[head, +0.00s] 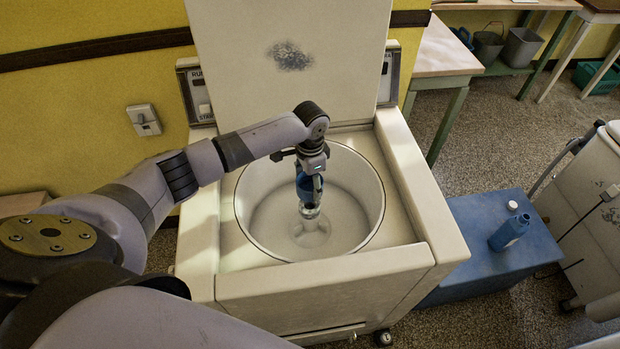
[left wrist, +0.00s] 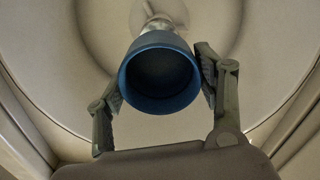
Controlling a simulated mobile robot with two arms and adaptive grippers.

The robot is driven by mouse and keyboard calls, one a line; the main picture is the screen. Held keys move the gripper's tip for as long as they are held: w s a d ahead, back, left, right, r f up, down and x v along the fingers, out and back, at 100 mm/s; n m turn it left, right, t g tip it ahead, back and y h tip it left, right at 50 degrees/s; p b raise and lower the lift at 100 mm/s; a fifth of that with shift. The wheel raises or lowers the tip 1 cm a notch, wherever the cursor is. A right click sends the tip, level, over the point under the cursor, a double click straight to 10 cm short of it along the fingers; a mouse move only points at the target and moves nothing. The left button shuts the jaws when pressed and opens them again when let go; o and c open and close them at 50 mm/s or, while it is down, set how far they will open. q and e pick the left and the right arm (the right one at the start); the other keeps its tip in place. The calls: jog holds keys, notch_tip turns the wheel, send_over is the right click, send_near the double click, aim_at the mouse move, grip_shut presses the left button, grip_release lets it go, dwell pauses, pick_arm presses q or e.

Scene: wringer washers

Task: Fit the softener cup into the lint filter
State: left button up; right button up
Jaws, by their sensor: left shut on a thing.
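The softener cup is a blue cup (head: 304,187) with a dark hollow inside. My left gripper (head: 311,177) points down into the open washer tub and is shut on the cup's sides. In the left wrist view the cup (left wrist: 158,103) sits between the two fingers (left wrist: 160,80), its wide mouth facing the camera. A pale, shiny piece, seemingly the lint filter (head: 310,211), shows just below the cup over the tub's centre post. It also shows beyond the cup in the left wrist view (left wrist: 157,24). I cannot tell whether cup and filter touch. My right gripper is out of view.
The round tub rim (head: 247,235) surrounds the gripper, with the washer lid (head: 330,90) raised behind. A blue bottle (head: 509,232) stands on a blue box (head: 470,262) to the right. Another machine (head: 590,220) stands at the far right.

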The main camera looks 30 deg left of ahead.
aim_at(310, 190)
pick_arm(q)
jog(key=shift+f+b, duration=0.7)
jog(key=shift+f, duration=0.95)
jog(key=shift+p, duration=0.3)
jog(key=shift+p, duration=0.3)
jog(key=shift+f, duration=1.8)
dwell(2.3)
jog(key=shift+s+f, duration=0.2)
dwell(0.7)
jog(key=o, duration=1.2)
jog(key=shift+w+r, duration=0.1)
